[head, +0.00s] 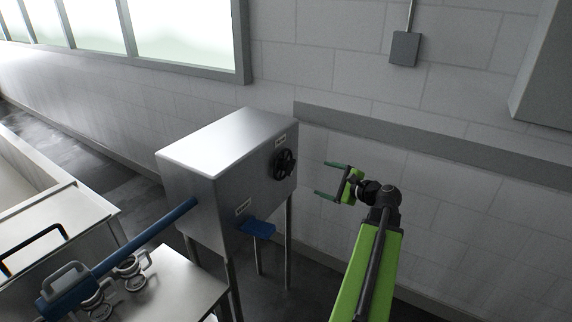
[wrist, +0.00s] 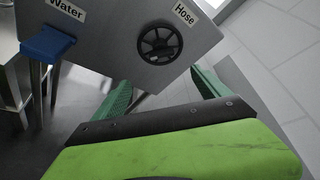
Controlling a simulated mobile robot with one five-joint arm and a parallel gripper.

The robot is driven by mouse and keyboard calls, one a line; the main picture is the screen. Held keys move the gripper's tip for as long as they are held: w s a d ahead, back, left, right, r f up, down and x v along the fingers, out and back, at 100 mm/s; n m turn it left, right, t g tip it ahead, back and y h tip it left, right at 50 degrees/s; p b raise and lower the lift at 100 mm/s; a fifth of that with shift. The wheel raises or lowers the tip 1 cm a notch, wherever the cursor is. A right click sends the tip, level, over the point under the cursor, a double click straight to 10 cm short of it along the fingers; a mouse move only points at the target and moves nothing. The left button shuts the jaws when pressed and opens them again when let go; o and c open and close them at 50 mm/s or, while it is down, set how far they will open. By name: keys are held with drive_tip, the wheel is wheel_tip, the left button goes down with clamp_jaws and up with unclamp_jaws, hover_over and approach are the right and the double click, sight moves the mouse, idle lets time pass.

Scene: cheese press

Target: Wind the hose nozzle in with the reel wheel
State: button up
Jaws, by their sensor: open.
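The reel wheel (head: 284,164) is a black spoked wheel on the side of a steel cabinet (head: 225,145), under a small label. In the wrist view the wheel (wrist: 161,44) sits beside the label "Hose" (wrist: 184,13). A blue hose (head: 145,238) runs out of the cabinet's front to the lower left and ends in a blue nozzle (head: 62,299) by the table. My gripper (head: 326,178) is open and empty, to the right of the wheel and apart from it. In the wrist view its green fingers (wrist: 163,85) point toward the wheel's panel, with the wheel beyond them.
A blue lever (head: 257,228) juts from the cabinet below the wheel; its label reads "Water" (wrist: 66,9) in the wrist view. A steel table (head: 185,285) with metal fittings (head: 130,270) stands at lower left. The wall is behind; the floor right of the cabinet looks clear.

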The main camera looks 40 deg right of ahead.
sight(293, 168)
drive_tip(key=b+x, duration=0.2)
drive_tip(key=x, duration=0.6)
drive_tip(key=b+x, duration=0.2)
drive_tip(key=x, duration=0.7)
drive_tip(key=shift+w+r, duration=0.1)
drive_tip(key=shift+r, duration=0.15)
